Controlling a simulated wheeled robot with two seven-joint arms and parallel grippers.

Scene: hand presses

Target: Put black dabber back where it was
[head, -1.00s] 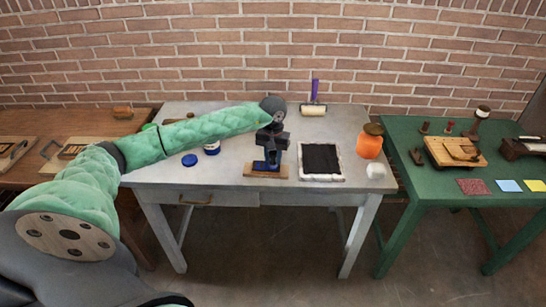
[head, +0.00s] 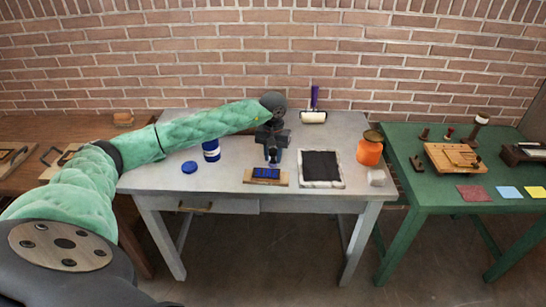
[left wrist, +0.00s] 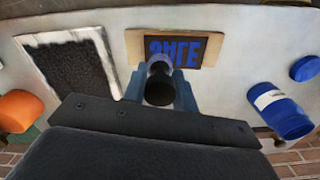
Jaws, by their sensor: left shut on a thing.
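My left gripper (head: 272,152) is shut on the black dabber (left wrist: 159,92), above the grey table just behind the type block. In the left wrist view the dabber shows as a dark round knob with a paler part beyond it, between the blue-grey fingers (left wrist: 160,98). The type block (head: 266,176) has blue letters on a wooden base at the table's front; it also shows in the left wrist view (left wrist: 178,50). A black ink slab (head: 320,166) with a white frame lies to its right. My right gripper is not in view.
A blue can (head: 211,150) and its blue lid (head: 189,167) stand left on the grey table (head: 230,178). An orange jar (head: 370,152) and a small white object (head: 376,177) are right. A purple-handled roller (head: 313,115) lies at the back. A green table (head: 430,190) stands right.

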